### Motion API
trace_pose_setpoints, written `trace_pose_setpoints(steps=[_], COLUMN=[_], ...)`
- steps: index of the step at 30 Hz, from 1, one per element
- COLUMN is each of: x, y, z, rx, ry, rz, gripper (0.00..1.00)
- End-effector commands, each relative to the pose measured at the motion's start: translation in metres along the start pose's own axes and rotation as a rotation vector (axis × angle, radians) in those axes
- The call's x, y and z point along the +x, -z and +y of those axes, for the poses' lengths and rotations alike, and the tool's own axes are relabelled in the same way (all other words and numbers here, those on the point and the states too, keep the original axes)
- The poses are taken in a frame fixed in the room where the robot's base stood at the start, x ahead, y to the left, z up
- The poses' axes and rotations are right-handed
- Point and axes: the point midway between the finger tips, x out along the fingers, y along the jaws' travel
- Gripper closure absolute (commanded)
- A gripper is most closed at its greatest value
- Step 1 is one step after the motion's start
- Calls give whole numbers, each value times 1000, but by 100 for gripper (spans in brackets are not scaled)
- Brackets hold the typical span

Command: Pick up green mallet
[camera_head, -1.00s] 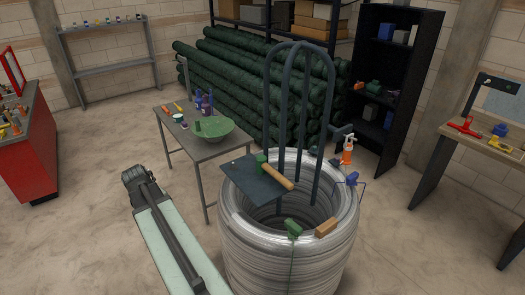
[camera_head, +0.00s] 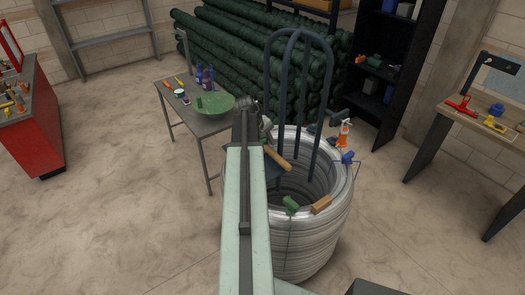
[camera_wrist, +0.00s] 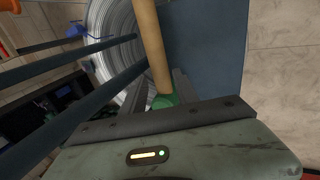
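The green mallet has a wooden handle (camera_head: 278,158) and a green head. It lies on a dark blue-grey plate (camera_head: 272,178) at the top of the wire coil. My arm hides the head and part of the plate in the head view. In the wrist view the handle (camera_wrist: 152,45) runs up from the green head (camera_wrist: 163,101), which is partly hidden by my gripper body. My gripper (camera_wrist: 160,88) has its fingers apart, one on each side of the mallet near where handle meets head. I see no clear finger contact with it.
The silver wire coil (camera_head: 322,235) has dark upright hoops (camera_head: 318,110) close to the plate. A table (camera_head: 195,122) with a green bowl (camera_head: 214,103) stands behind left.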

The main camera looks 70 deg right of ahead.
Motion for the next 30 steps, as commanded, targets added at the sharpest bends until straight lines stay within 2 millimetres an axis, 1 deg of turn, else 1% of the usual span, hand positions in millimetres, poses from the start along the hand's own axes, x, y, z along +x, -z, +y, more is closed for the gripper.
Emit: trace_pose_setpoints(steps=[2,9,10,12,17,18,20,21,22,30], x=[6,48,51,54,50,50,50,50,50,50], y=[0,0,-1,-1,-1,-1,-1,-1,-1,-1], z=[-1,-4,-4,-2,-1,-1,-1,-1,-1,-1], rx=[0,1,1,1,1,1,1,1,1,2], ry=[0,0,0,0,0,0,0,0,0,0], rz=[0,0,0,0,0,0,0,0,0,0], gripper=[64,64,64,64,64,67,83,94,100,100])
